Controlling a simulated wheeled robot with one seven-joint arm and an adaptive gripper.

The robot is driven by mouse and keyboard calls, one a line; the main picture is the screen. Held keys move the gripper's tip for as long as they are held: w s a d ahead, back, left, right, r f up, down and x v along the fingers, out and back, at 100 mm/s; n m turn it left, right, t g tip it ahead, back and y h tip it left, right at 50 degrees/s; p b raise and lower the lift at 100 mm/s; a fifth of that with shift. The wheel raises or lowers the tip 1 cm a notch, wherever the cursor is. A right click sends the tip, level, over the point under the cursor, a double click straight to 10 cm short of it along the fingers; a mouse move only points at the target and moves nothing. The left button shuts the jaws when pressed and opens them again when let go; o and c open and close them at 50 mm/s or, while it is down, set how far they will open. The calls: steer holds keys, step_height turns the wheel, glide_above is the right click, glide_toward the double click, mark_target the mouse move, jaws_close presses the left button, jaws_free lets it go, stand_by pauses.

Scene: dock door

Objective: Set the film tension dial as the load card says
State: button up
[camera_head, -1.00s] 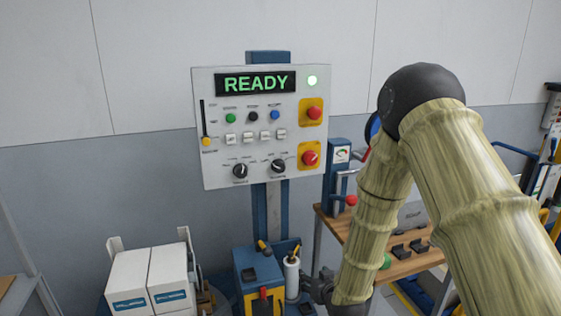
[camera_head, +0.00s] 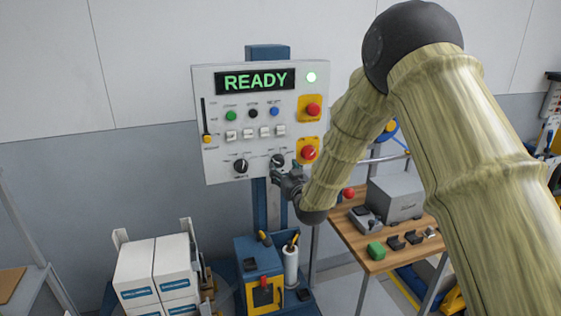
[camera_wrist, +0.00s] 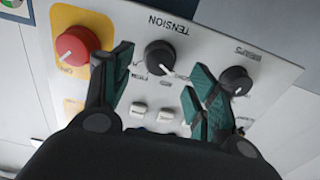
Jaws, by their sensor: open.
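The film tension dial is a black round knob (camera_wrist: 159,54) under upside-down lettering TENSION in the wrist view. Its white pointer mark points to the lower right there. In the head view it is the right of two black knobs (camera_head: 277,160) low on the grey control panel (camera_head: 226,95). My gripper (camera_wrist: 163,62) is open, with one teal-padded finger on each side of the dial and the knob between them. I cannot tell if a finger touches it. In the head view my gripper (camera_head: 287,178) is just below the dial. I cannot make out a load card.
A second black knob (camera_wrist: 236,80) sits beside the right finger. White buttons (camera_wrist: 165,114) lie below the dial in the wrist view. The panel's display (camera_head: 255,80) reads READY.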

mark_target(280, 163)
steer(key=shift+p+x, duration=0.7)
steer(key=shift+x, duration=1.65)
steer(key=c, duration=1)
